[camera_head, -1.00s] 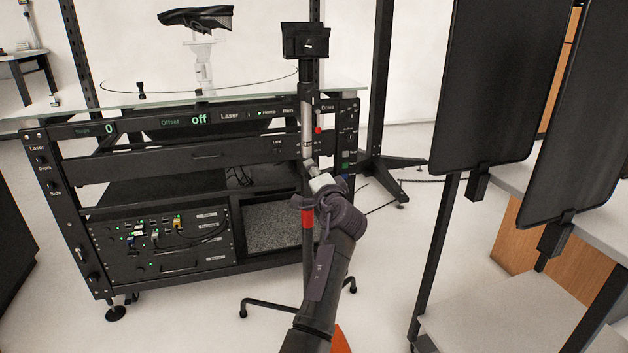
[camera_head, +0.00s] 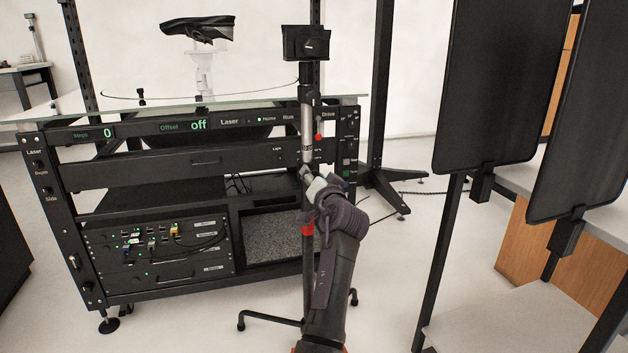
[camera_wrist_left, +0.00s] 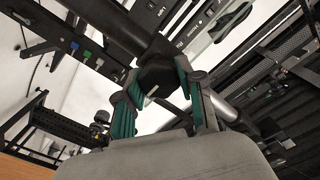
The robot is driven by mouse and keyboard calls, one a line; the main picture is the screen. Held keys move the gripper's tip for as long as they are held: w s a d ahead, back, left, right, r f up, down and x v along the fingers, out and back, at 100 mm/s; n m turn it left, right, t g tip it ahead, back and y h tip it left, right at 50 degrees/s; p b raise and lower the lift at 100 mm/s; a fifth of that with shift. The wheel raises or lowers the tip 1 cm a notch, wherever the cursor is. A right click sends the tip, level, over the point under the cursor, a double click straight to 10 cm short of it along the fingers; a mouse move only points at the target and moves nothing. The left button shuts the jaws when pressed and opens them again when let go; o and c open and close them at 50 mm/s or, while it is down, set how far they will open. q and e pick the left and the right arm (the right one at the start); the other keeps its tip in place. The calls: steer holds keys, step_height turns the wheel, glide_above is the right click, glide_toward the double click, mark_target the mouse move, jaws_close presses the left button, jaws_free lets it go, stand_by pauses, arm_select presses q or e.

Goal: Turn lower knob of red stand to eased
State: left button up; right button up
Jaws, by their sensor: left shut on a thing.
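The red stand has a thin upright silver pole (camera_head: 307,120) with a red band (camera_head: 307,229) and a dark box on top (camera_head: 306,43). A small red ball (camera_head: 318,137) sits at its upper collar. My left gripper (camera_head: 313,183) is at the pole just above the red band and hides the lower knob in the head view. In the left wrist view the lower knob (camera_wrist_left: 157,76) is a black faceted piece with a white mark. The green-padded fingers of my left gripper (camera_wrist_left: 158,70) close on its two sides. My right gripper is not in view.
Behind the stand is a black rack (camera_head: 200,165) with a glass top (camera_head: 250,102) and a display reading "0" and "off". Dark panels (camera_head: 495,85) on posts stand at the right. The stand's black legs (camera_head: 270,317) spread over the floor.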

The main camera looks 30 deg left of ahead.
arm_select(q)
steer(key=shift+f, duration=0.1)
stand_by(0.3)
steer(key=o, duration=1.2)
steer(key=shift+c, duration=0.2)
steer(key=shift+d, duration=0.1)
steer(key=v, duration=0.7)
steer(key=shift+s, duration=0.15)
steer(key=shift+d, duration=0.1)
